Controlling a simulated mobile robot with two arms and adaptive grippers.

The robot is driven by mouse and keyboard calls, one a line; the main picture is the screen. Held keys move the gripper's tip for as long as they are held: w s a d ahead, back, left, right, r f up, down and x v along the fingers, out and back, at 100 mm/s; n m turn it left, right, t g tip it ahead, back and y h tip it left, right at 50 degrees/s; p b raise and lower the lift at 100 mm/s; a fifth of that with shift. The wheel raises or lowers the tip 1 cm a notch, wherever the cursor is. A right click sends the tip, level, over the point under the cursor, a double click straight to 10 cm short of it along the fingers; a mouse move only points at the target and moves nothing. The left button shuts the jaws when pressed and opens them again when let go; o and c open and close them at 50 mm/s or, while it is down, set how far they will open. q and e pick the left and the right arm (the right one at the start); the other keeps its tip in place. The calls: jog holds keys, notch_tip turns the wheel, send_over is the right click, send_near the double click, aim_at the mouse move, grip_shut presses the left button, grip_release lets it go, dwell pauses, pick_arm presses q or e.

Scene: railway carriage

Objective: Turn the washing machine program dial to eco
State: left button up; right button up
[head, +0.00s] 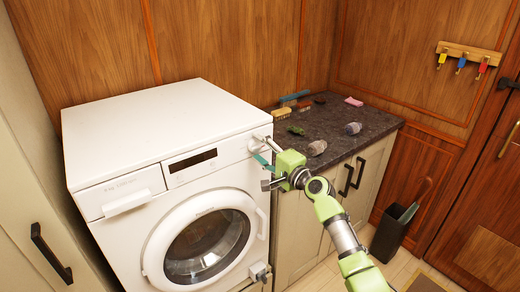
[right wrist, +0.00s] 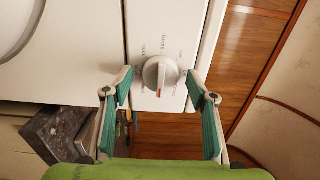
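The white washing machine (head: 140,122) stands at the left in the head view, its round door (head: 207,245) closed. In the right wrist view its white program dial (right wrist: 160,73) shows a grip bar with a red-orange mark. Small printed labels surround it; one seems to read Rinse, and I cannot make out eco. My right gripper (right wrist: 160,80) is open, its teal-padded fingertips on either side of the dial with visible gaps. In the head view the right gripper (head: 263,153) is at the panel's right end and partly hides the dial. My left gripper is not in view.
A dark countertop (head: 345,125) right of the machine holds brushes, a pink block (head: 354,101) and several small items. Cabinet doors with black handles are below it. Keys hang on a wall rack (head: 468,53). A dark bin (head: 393,232) stands on the floor.

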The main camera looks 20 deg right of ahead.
jog(key=v, duration=1.2)
dwell(0.5)
